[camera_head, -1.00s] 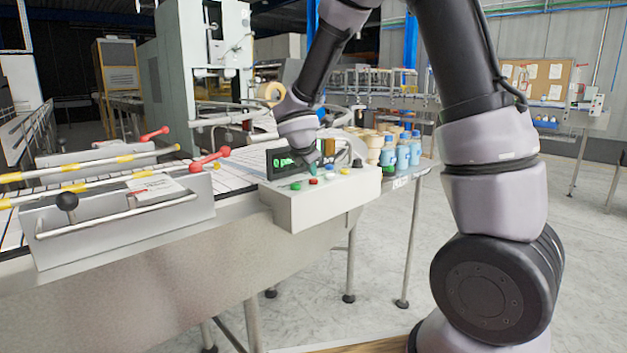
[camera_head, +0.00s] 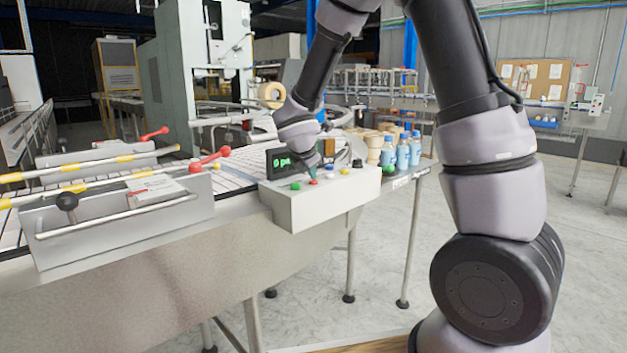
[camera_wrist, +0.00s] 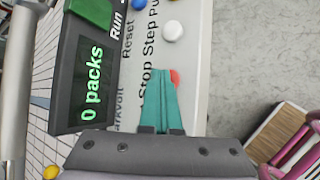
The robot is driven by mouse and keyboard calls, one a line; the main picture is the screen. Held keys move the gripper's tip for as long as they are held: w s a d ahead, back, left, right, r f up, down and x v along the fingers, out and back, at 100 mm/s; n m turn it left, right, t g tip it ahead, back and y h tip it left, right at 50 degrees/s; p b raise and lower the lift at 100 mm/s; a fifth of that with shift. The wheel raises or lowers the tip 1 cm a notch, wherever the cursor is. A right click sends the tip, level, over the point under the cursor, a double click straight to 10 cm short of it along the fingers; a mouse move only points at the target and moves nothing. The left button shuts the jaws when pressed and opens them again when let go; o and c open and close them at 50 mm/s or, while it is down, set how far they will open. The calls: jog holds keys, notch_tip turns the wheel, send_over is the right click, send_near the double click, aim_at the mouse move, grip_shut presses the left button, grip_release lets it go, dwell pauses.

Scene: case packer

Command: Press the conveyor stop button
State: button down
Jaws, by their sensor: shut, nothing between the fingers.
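The grey control box (camera_head: 325,205) stands at the conveyor's edge with a row of coloured buttons on top. The red button (camera_head: 314,182) is near its left end; in the wrist view the red button (camera_wrist: 175,77) lies beside the printed word "Stop" and is partly hidden by the fingers. My gripper (camera_head: 313,176) is shut and empty, its teal fingers pointing down at the red button. In the wrist view my gripper's (camera_wrist: 161,72) fingertips overlap the button's left side. I cannot tell whether they touch it.
A green button (camera_head: 296,186) is left of the red one; a white button (camera_wrist: 172,32) is by "Step". A display (camera_wrist: 90,75) reading "0 packs" stands behind the buttons. Bottles (camera_head: 403,154) stand to the right. A guide rail with red knobs (camera_head: 196,166) is at left.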

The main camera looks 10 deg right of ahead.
aim_at(312, 182)
jog(key=shift+r, duration=0.9)
jog(key=shift+r, duration=0.1)
jog(key=shift+r, duration=2.45)
